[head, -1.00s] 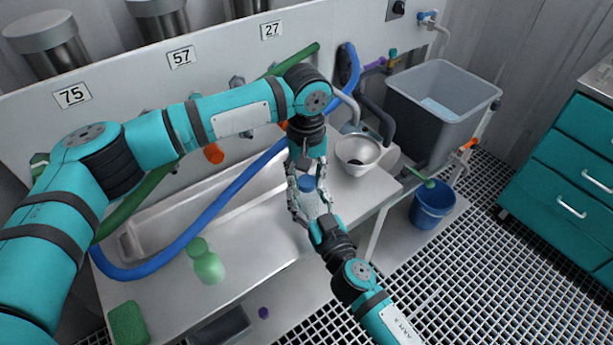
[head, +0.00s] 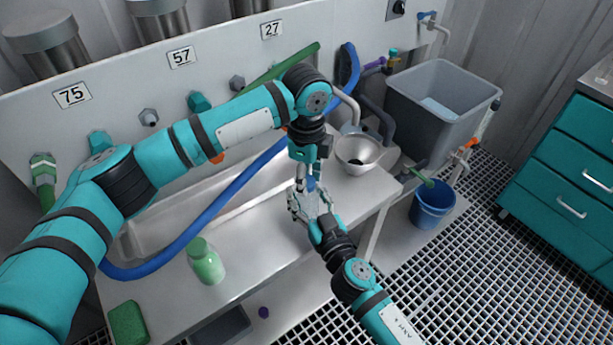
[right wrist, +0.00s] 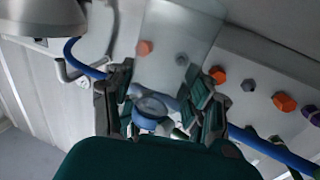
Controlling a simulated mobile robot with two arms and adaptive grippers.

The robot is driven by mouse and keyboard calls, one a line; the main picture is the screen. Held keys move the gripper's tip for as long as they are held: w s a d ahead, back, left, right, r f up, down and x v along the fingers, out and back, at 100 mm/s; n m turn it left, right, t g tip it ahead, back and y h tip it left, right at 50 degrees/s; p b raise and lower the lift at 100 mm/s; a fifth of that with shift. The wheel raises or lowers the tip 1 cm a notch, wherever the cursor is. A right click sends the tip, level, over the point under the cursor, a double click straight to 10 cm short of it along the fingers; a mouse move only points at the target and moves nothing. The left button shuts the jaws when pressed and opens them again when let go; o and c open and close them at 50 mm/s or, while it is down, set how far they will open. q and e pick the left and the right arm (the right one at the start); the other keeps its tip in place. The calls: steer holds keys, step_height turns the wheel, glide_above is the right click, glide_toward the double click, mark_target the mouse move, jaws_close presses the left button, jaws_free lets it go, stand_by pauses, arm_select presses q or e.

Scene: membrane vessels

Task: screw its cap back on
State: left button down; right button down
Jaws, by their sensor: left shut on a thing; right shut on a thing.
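The clear vessel (head: 318,207) is in my right gripper (head: 312,212), shut around its sides over the bench's right part. It also shows in the right wrist view as a translucent body (right wrist: 178,45) between the fingers (right wrist: 165,100). The blue cap (head: 310,184) is at the vessel's top, between the fingertips of my left gripper (head: 308,182), which comes down from above and is shut on it. A blue round part, apparently the cap (right wrist: 150,122), shows in the right wrist view. I cannot tell whether its thread is engaged; fingers hide the joint.
A pale green bottle (head: 206,264) and a green sponge (head: 128,324) are on the bench (head: 250,245). A metal bowl (head: 358,152) stands just right of the grippers. A blue hose (head: 215,205) crosses the trough. A grey tub (head: 440,105) and blue bucket (head: 432,205) are right.

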arm_select(q)
steer(key=shift+m, duration=0.4)
steer(key=c, duration=0.8)
jaws_free()
steer(key=shift+o, duration=0.2)
step_height(320, 180, up, 12)
arm_select(e)
steer(key=shift+c, duration=2.2)
jaws_free()
